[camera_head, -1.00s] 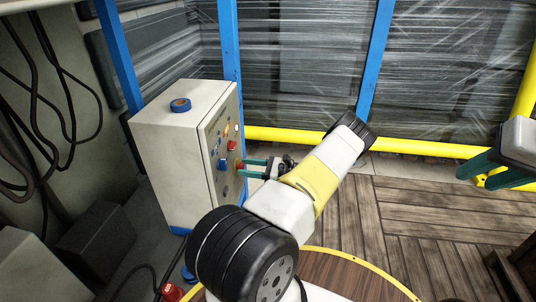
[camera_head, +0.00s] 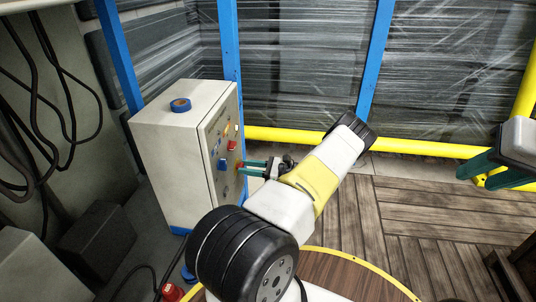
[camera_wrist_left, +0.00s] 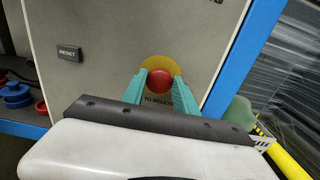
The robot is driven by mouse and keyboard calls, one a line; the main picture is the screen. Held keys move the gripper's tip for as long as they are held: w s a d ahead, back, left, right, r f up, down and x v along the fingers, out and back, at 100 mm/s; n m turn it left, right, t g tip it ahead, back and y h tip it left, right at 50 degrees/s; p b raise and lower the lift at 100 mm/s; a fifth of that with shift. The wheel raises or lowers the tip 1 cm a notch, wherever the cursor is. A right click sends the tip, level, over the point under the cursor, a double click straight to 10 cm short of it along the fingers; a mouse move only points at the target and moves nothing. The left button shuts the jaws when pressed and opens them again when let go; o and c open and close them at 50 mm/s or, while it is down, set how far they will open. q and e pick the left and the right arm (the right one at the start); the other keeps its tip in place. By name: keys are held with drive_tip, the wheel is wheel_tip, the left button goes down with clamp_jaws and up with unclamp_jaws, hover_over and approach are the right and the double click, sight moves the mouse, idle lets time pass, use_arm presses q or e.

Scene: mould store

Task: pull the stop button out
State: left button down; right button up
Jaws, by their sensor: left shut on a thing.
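The stop button (camera_wrist_left: 160,80) is a red mushroom head on a yellow round plate (camera_wrist_left: 176,63), on the front panel of the white control cabinet. In the head view the button (camera_head: 239,165) is small and partly hidden by my left gripper (camera_head: 245,166). In the left wrist view the green fingers of my left gripper (camera_wrist_left: 160,88) stand on either side of the red head, shut on it. Lettering below the button is partly covered by the fingers. My right gripper (camera_head: 472,171) is at the right edge of the head view, its green fingers apart and empty.
The white cabinet (camera_head: 165,150) carries other knobs and buttons, and a roll of blue tape (camera_head: 180,105) lies on top. A RESET label (camera_wrist_left: 69,52) is left of the button. Blue posts and a yellow rail (camera_head: 410,147) stand behind. Black cables hang at left.

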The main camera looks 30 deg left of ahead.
idle(0.6)
use_arm(q)
drive_tip(key=shift+w+d, duration=0.25)
drive_tip(key=shift+d, duration=0.35)
drive_tip(key=c, duration=1)
unclamp_jaws()
drive_tip(key=shift+o, duration=0.2)
drive_tip(key=shift+d, duration=0.1)
drive_tip(key=v, duration=0.7)
drive_tip(key=shift+d, duration=0.3)
drive_tip(key=shift+w, duration=0.1)
